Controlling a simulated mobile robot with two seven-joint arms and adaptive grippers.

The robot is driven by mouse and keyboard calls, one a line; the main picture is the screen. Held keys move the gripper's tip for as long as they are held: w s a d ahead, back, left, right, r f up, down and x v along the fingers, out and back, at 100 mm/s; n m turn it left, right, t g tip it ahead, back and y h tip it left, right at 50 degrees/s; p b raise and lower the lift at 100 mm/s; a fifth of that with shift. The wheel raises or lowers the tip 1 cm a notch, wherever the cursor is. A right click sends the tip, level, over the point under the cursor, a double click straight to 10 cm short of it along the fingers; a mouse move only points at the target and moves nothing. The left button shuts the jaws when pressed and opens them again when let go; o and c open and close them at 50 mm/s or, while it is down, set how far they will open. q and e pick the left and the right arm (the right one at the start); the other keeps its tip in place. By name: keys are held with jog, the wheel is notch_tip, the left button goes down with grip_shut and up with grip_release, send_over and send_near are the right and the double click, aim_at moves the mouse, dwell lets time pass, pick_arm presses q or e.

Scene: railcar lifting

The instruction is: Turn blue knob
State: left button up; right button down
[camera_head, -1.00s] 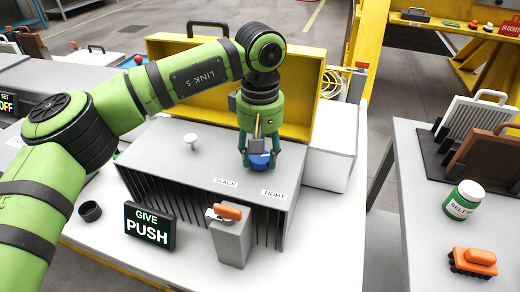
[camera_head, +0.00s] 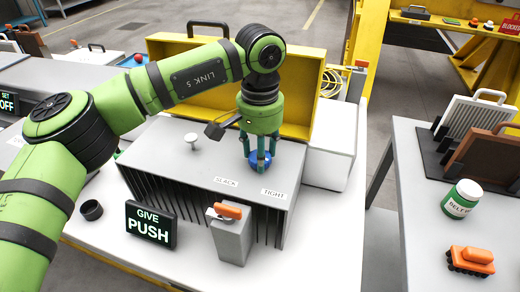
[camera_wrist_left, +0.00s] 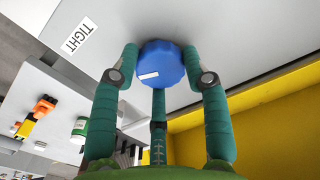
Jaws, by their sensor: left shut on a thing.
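The blue knob (camera_head: 258,162) sits on top of the grey box (camera_head: 185,160), behind the SLACK and TIGHT labels. My left gripper (camera_head: 260,158) points down onto it, with its teal fingers shut around its sides. My right gripper is not in view.
A GIVE PUSH sign (camera_head: 151,224) and a grey post with an orange handle (camera_head: 230,212) stand before the box. A white knob (camera_head: 191,138) is on the box's left. A yellow tray (camera_head: 300,125) stands behind. A side table (camera_head: 420,240) is at right.

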pick_arm(q)
jog(key=shift+f+m, duration=0.15)
jog(key=shift+m, duration=0.65)
jog(key=o, duration=1.2)
jog(key=shift+c, duration=0.2)
jog(key=shift+r, duration=0.2)
jog(key=shift+r, duration=0.35)
notch_tip(320, 180, up, 11)
